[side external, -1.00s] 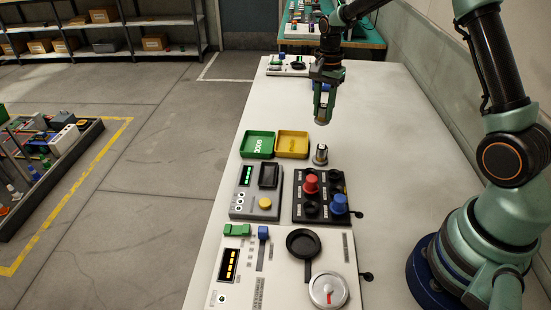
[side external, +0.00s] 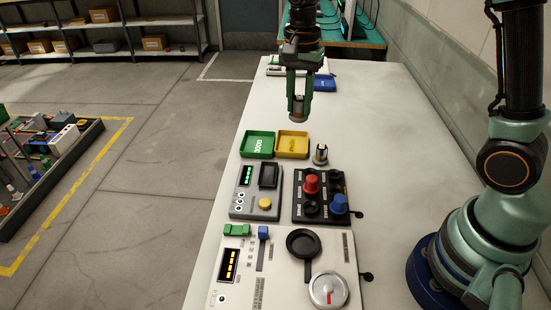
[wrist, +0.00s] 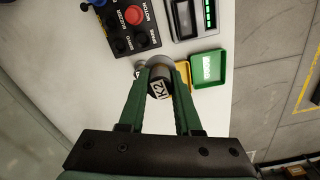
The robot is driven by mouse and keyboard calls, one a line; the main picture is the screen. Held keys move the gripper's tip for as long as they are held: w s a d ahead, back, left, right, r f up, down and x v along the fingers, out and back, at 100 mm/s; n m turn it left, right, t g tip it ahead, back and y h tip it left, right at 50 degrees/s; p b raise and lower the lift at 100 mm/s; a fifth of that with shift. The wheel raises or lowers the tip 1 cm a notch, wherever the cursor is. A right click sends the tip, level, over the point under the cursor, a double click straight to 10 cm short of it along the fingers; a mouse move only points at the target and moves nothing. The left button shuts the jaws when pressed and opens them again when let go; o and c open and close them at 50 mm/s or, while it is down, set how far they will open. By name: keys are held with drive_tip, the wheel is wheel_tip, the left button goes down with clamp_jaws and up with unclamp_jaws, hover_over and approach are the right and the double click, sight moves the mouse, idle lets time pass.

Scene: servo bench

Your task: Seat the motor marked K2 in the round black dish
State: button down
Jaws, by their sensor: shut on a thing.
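My gripper (side external: 298,108) hangs above the far part of the white bench in the side view, shut on the motor marked K2 (side external: 298,117). In the wrist view the K2 label (wrist: 160,89) faces the camera between the green fingers of my gripper (wrist: 160,80). The round black dish (side external: 303,243) is on the light panel (side external: 285,280) at the near end of the bench. It looks empty, with a dark strip running down from it. It is well away from the held motor and is not visible in the wrist view.
Green (side external: 257,144) and yellow (side external: 291,144) trays lie below my gripper's level. Another silver motor (side external: 320,155) stands to their right. A black rack with red (side external: 311,184) and blue (side external: 338,204) knobs and a grey display box (side external: 257,193) stand before the panel. The bench's right side is clear.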

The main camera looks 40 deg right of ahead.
drive_tip(key=s+a+f+n, duration=0.2)
drive_tip(key=s+a+f, duration=0.1)
drive_tip(key=s+a, duration=0.5)
drive_tip(key=s+a+f+n, duration=0.2)
drive_tip(key=s+a+f, duration=0.2)
drive_tip(key=s+a, duration=0.45)
drive_tip(key=shift+s+d+f, duration=0.25)
drive_tip(key=shift+d+f, duration=0.05)
drive_tip(key=shift+f, duration=0.55)
drive_tip(key=shift+s+d+f, duration=0.2)
drive_tip(key=shift+d+f, duration=0.1)
drive_tip(key=shift+f, duration=0.6)
drive_tip(key=shift+s+d+f, duration=0.25)
drive_tip(key=shift+d+f, duration=0.05)
drive_tip(key=shift+f, duration=0.55)
drive_tip(key=shift+f, duration=1.1)
idle(0.7)
drive_tip(key=c, duration=0.5)
unclamp_jaws()
drive_tip(key=shift+r, duration=0.1)
drive_tip(key=shift+r, duration=2.45)
